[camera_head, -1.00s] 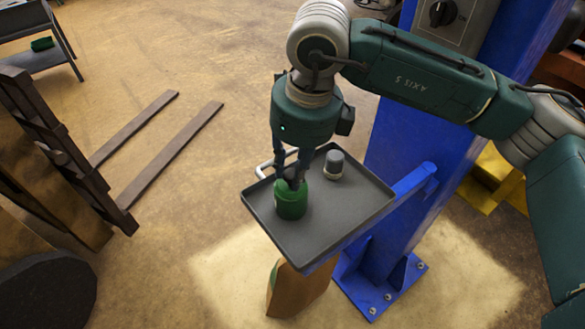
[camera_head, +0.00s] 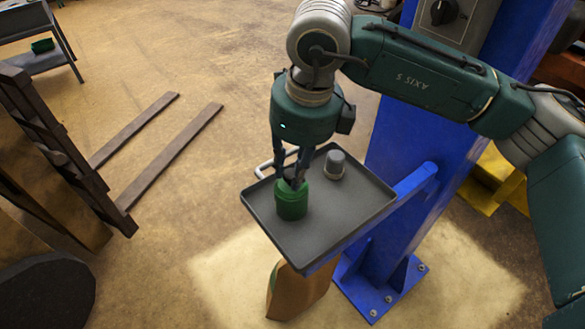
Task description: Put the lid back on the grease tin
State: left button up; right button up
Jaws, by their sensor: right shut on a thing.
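The green grease tin (camera_head: 291,204) stands upright on a dark grey tray (camera_head: 314,232), near the tray's left side. My right gripper (camera_head: 292,180) comes down from above with its fingertips at the top of the tin. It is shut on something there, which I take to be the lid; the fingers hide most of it. I cannot tell whether the lid rests fully on the tin. My left gripper is not in view.
A small grey-capped jar (camera_head: 335,164) stands on the tray behind and right of the tin. The tray is fixed to a blue post (camera_head: 413,150). Fork tines (camera_head: 170,157) lie on the floor at the left. The tray's front half is clear.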

dwell(0.3)
jog(key=o, duration=1.6)
jog(key=shift+r, duration=0.15)
jog(key=shift+r+p, duration=1.45)
jog(key=shift+r, duration=1.9)
jog(key=shift+c, duration=0.4)
grip_shut()
